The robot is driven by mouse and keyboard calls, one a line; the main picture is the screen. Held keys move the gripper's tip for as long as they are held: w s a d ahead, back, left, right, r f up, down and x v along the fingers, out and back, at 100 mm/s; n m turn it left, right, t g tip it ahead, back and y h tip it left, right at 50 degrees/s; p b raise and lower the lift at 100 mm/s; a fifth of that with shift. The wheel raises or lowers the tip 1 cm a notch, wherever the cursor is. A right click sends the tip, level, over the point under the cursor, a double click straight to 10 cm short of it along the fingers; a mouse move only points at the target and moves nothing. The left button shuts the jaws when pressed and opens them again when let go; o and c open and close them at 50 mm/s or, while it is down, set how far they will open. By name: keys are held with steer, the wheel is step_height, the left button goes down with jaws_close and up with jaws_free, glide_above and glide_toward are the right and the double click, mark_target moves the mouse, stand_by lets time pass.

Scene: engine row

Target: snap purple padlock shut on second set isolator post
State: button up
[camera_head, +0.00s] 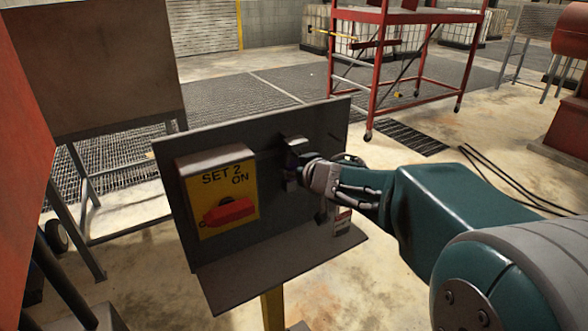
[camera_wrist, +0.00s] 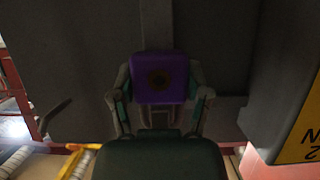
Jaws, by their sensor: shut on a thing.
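The purple padlock (camera_wrist: 160,78) sits between the two fingers of my gripper (camera_wrist: 160,95) in the wrist view, one finger on each side. A metal loop, apparently its shackle, shows below the body; I cannot tell whether it is closed. In the head view my gripper (camera_head: 297,170) is at the dark panel, right of the isolator box, and mostly hides the padlock. The yellow-faced box (camera_head: 222,192) reads SET 2 and ON. Its red handle (camera_head: 230,212) lies roughly level. I cannot make out a post; any post near my gripper is hidden.
The dark panel (camera_head: 280,205) has a shelf (camera_head: 250,275) along its bottom. A red wheeled frame (camera_head: 375,65) stands behind on the right. Cables (camera_head: 500,170) lie on the floor.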

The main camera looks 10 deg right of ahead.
steer(key=o, duration=1.3)
steer(key=v, duration=1.2)
steer(key=shift+f, duration=0.1)
